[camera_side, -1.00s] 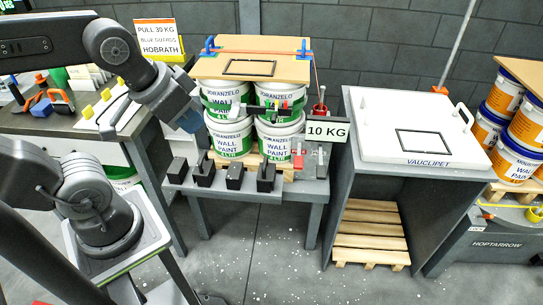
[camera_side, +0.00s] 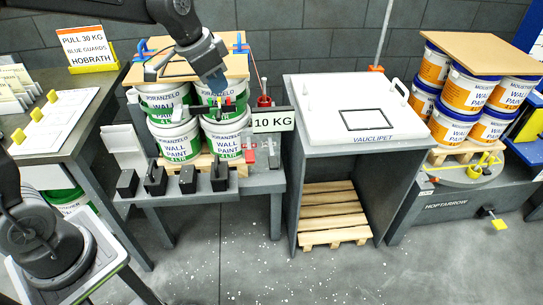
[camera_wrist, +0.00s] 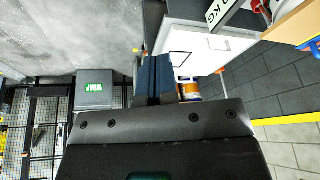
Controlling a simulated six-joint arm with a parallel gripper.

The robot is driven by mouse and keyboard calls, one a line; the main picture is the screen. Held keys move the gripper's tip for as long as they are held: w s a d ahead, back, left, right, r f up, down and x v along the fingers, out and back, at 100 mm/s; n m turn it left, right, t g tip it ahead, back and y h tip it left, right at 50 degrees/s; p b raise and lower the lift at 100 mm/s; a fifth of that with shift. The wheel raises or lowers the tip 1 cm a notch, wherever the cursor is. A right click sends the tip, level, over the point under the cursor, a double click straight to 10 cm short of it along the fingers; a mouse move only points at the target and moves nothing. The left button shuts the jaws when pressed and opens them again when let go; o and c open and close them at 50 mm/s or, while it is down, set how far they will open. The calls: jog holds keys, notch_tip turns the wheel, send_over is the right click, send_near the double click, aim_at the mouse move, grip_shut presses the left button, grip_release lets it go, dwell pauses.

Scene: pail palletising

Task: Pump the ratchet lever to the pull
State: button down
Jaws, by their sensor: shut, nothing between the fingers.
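My gripper (camera_side: 214,84) is shut and empty in front of the upper green-labelled paint pails (camera_side: 166,100); in the wrist view its dark blue fingers (camera_wrist: 158,79) lie together. The pails stand stacked under a brown board (camera_side: 136,74) with blue guards (camera_side: 140,50) at its edges. A thin line runs from the board down to a red part (camera_side: 264,100), possibly the ratchet, right of the stack and apart from my gripper. I cannot make out its lever clearly. The sign beside it (camera_side: 272,121) reads 10 KG and shows partly in the wrist view (camera_wrist: 218,11).
A card (camera_side: 86,47) reads PULL 30 KG, BLUE GUARDS, HOBRATH. Several dark blocks (camera_side: 188,180) line the bench front. A white-topped VAUCLIPET cabinet (camera_side: 330,95) stands right, with a wooden pallet (camera_side: 333,215) inside. Orange-labelled pails (camera_side: 456,125) stand further right.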

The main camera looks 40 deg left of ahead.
jog(key=w+a+f+m+g, duration=0.1)
jog(key=w+a+f+m, duration=0.1)
jog(key=w+f, duration=0.9)
jog(key=m+h, duration=0.1)
jog(key=m, duration=0.2)
send_over(274, 162)
jog(key=s+a, duration=0.3)
notch_tip(274, 162, down, 13)
jog(key=shift+w+d+r+g, duration=0.1)
jog(key=shift+w+d+g, duration=0.1)
jog(key=shift+d+g, duration=0.1)
jog(key=x, duration=1.3)
jog(key=shift+s+a, duration=0.15)
jog(key=shift+s, duration=0.2)
jog(key=shift+f, duration=0.55)
